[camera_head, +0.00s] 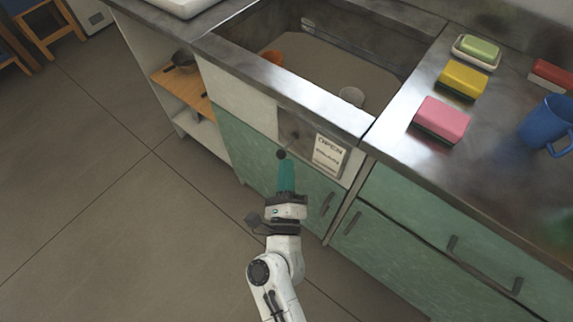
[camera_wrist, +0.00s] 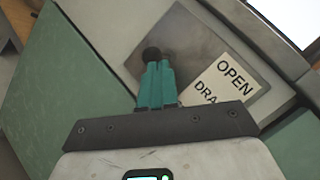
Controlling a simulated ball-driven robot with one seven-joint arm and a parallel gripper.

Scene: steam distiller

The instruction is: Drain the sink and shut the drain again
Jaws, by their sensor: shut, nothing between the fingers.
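The sink (camera_head: 390,50) is a steel basin set in the counter, with a brownish surface inside and a small pale round object (camera_head: 351,96) near its front right. On the front panel below it is a grey metal plate (camera_wrist: 188,38) with a dark round knob (camera_wrist: 152,54); the knob (camera_head: 281,154) also shows in the head view. A white label (camera_head: 328,155) beside it reads "OPEN" and, partly hidden, "DRA". My gripper (camera_head: 285,165) has teal fingers, shut and empty. Its tips (camera_wrist: 155,68) are right at the knob; I cannot tell whether they touch it.
Pink (camera_head: 442,117), yellow (camera_head: 463,78) and green (camera_head: 480,47) sponges and a blue mug (camera_head: 548,124) stand on the right counter. Green drawers with handles (camera_head: 484,265) lie below. An orange object (camera_head: 270,57) is at the sink's left. The floor (camera_head: 110,190) at left is clear.

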